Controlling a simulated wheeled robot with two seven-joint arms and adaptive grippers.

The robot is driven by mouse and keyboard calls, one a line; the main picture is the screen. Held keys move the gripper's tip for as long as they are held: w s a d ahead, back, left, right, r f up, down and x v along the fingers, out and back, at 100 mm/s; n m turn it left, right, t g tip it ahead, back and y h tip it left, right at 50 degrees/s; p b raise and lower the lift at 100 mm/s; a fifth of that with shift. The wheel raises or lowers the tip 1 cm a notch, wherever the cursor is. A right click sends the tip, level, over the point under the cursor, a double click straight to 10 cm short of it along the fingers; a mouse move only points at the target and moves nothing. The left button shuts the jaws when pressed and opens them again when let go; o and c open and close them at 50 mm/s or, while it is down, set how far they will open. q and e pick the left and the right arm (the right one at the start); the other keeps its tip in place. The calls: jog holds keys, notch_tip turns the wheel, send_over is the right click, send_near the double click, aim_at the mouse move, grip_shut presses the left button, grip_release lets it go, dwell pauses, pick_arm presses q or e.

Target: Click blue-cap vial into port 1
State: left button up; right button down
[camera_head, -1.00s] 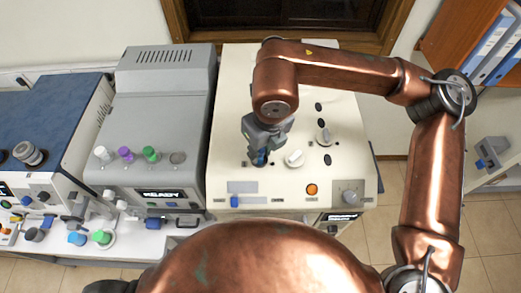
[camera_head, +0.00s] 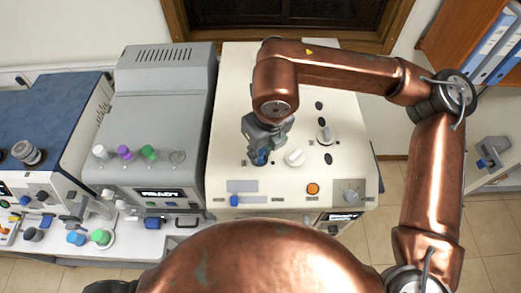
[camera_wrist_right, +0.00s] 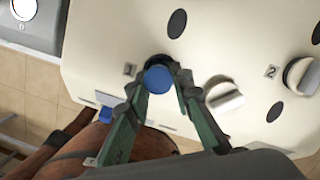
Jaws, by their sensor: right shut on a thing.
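The blue-cap vial (camera_head: 260,159) is upright at the left front of the cream machine (camera_head: 228,110). Its round blue cap (camera_wrist_right: 157,79) shows from above in the right wrist view, beside the label "1" (camera_wrist_right: 129,69). My right gripper (camera_head: 261,154) points down and is shut on the vial. Its two fingers (camera_wrist_right: 161,83) lie on either side of the cap. My left gripper is not in view.
A white knob (camera_head: 295,157) stands close to the right of the vial, and another knob (camera_head: 324,137) is farther right. Open dark oval ports (camera_head: 328,160) lie beyond. A grey machine (camera_head: 165,75) with purple (camera_head: 125,153) and green (camera_head: 149,153) caps stands at left.

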jog(key=shift+f+b, duration=0.25)
jog(key=shift+b, duration=0.1)
dwell(0.5)
jog(key=c, duration=1.6)
grip_release()
jog(key=r, duration=0.4)
jog(key=s+r, duration=0.1)
jog(key=r, duration=0.3)
jog(key=d+r, duration=0.1)
jog(key=r, duration=0.3)
jog(key=shift+s+d, duration=0.1)
jog(key=shift+s, duration=0.3)
